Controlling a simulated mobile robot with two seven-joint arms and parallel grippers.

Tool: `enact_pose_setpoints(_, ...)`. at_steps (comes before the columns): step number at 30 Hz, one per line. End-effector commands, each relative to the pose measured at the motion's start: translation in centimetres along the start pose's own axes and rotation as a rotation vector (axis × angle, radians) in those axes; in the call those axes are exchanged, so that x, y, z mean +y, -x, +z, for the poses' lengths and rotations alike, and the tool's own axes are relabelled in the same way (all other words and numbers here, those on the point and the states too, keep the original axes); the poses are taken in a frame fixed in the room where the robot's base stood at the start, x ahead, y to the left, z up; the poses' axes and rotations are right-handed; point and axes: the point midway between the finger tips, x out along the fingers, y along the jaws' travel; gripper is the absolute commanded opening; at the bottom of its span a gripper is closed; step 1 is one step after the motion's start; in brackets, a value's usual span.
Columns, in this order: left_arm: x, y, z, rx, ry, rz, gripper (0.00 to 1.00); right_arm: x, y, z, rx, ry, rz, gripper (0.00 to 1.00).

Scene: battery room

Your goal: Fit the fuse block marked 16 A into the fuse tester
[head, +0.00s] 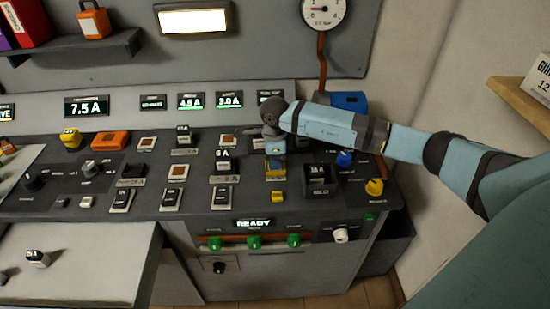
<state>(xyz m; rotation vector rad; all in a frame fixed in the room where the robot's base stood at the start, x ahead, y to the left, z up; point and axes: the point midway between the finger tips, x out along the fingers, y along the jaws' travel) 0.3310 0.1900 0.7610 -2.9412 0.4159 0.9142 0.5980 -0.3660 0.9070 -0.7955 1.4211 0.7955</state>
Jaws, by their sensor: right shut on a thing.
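My right gripper (273,147) comes in from the right and points down over the back right of the console. It is shut on a small block, mostly hidden by the fingers. Yellow and dark parts (276,168) show just below the fingers. I cannot tell whether they belong to the held block, nor read its marking. A dark, box-like unit (318,188) with a label that seems to read 16 A stands right of the gripper; it may be the fuse tester, but its caption is too small to read. My left gripper is not in view.
Several labelled blocks, such as one marked 6 A (223,160), stand on the console (70,200). A blue knob (344,159) and a yellow knob (374,187) are at the right. A READY display (254,223) is on the front. Another block (37,258) lies on the pale left surface.

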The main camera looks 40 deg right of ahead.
Motion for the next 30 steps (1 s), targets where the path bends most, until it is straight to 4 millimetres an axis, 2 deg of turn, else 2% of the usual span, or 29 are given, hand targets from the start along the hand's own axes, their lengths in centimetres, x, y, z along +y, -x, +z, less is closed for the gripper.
enact_pose_setpoints(3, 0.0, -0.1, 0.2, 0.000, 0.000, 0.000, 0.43, 0.0, -0.3, 0.0, 0.000, 0.000, 0.000, 0.06)
enact_pose_setpoints(4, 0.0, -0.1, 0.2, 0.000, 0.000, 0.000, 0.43, 0.0, -0.2, 0.0, 0.000, 0.000, -0.001, 0.36)
enact_pose_setpoints(5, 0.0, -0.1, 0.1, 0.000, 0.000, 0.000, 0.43, 0.0, -0.2, 0.0, 0.000, 0.000, -0.001, 0.42)
enact_pose_setpoints(16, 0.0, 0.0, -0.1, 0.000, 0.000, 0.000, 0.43, 0.0, 0.1, 0.0, 0.000, 0.000, 0.000, 0.42)
enact_pose_setpoints(30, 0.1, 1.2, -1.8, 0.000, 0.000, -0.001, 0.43, 0.0, 3.8, 0.0, 0.000, 0.000, -0.001, 0.42)
